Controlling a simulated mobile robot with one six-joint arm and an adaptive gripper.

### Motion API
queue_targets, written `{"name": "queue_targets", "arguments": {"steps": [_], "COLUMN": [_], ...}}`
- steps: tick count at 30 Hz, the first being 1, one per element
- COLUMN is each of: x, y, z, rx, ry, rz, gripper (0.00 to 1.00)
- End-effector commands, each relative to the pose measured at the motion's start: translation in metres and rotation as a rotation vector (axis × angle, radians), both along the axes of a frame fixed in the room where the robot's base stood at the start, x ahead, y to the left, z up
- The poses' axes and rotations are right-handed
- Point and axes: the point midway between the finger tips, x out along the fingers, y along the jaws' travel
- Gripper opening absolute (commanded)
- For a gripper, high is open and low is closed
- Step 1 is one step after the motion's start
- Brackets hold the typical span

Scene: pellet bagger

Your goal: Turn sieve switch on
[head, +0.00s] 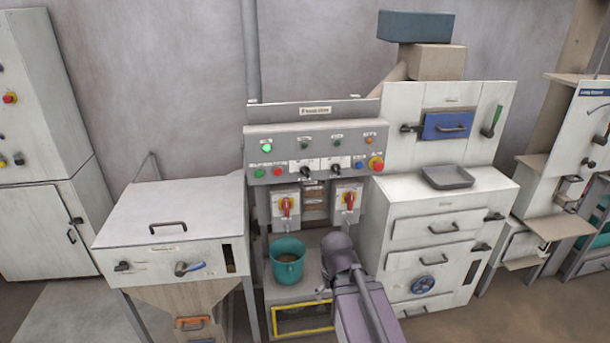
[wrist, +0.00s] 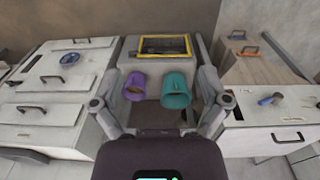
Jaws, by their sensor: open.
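The control panel (head: 310,163) stands at the middle of the head view. It carries a lit green lamp (head: 267,147), push buttons and two black selector knobs, a left one (head: 306,172) and a right one (head: 337,170). The labels are too small to read, so I cannot tell which is the sieve switch. My gripper (wrist: 160,115) is open and empty in the wrist view, facing the bucket area below the panel. My arm mostly hides it in the head view.
A teal bucket (head: 288,262) stands below the left rotary switch. The wrist view shows it (wrist: 176,90) beside a purple bucket (wrist: 135,86). A lidded bin (head: 170,210) is at left, and a drawer cabinet (head: 440,215) with a grey tray (head: 447,178) at right.

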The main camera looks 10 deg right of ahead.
Motion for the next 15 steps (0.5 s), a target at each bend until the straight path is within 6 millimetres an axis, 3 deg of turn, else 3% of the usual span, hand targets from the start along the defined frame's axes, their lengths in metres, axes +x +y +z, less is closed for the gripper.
{"name": "queue_targets", "arguments": {"steps": [8,15], "x": [0.056,0.137], "y": [-0.027,-0.055], "z": [-0.004,0.011], "rx": [-0.149,-0.422], "ry": [-0.188,-0.439], "rz": [0.154,0.430], "gripper": [1.00,1.00]}}
